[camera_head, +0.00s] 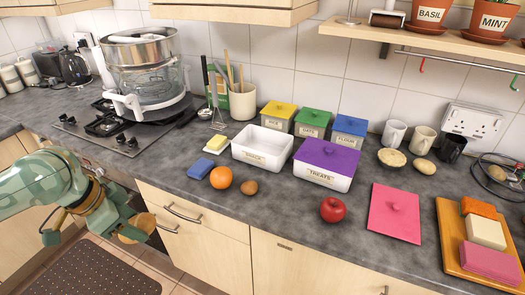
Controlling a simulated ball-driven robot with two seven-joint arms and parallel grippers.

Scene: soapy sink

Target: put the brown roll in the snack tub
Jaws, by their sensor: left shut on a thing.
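My left gripper (138,222) is in the lower left, out over the floor in front of the worktop edge. It is shut on the brown roll (131,236), which is partly hidden by the fingers. The snack tub (244,155) is a white open box with a label on its front. It stands on the grey worktop, up and to the right of the gripper, and looks empty. My right gripper is not in view.
A pink lid (395,212) lies farther right.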

